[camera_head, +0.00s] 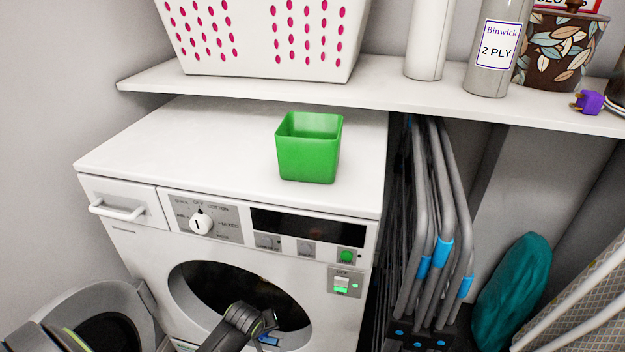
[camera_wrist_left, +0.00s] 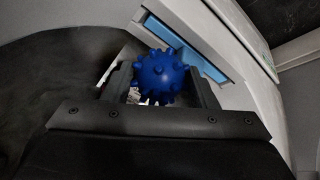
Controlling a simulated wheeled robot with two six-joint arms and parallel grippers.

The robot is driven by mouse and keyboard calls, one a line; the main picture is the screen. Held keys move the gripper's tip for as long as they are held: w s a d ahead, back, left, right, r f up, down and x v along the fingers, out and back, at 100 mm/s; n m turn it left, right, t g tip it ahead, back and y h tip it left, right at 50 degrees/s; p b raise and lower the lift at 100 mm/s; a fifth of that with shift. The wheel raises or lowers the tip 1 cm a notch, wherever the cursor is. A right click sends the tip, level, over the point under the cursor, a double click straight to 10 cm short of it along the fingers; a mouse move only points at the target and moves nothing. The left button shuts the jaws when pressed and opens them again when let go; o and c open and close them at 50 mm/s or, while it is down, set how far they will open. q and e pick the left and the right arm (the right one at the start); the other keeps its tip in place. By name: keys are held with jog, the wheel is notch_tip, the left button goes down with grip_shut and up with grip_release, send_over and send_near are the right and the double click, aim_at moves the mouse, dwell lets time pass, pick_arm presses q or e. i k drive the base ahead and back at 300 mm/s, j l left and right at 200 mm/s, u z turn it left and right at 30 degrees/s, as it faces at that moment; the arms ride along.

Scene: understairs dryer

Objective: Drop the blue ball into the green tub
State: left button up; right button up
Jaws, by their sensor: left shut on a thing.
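The green tub (camera_head: 308,150) stands upright on top of the white dryer (camera_head: 180,150); it is open at the top and no contents show. In the left wrist view, the knobbly blue ball (camera_wrist_left: 166,72) sits between the two fingers of my left gripper (camera_wrist_left: 163,84), which is shut on it. In the head view, part of my left arm reaches to the round dryer opening from below; the fingertips and the ball cannot be made out there. My right gripper is in neither view.
The dryer door (camera_head: 105,325) hangs open at the left. A shelf (camera_head: 380,93) with a white basket (camera_head: 262,65) and bottles overhangs the back of the dryer top. Folded grey racks (camera_head: 437,220) stand close on the right. The dryer top left of the tub is clear.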

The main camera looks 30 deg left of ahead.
aim_at(306, 174)
jog(key=k+l+z, duration=0.1)
jog(key=k+z, duration=0.15)
jog(key=k, duration=0.15)
jog(key=k+l+z, duration=0.3)
jog(key=k, duration=0.15)
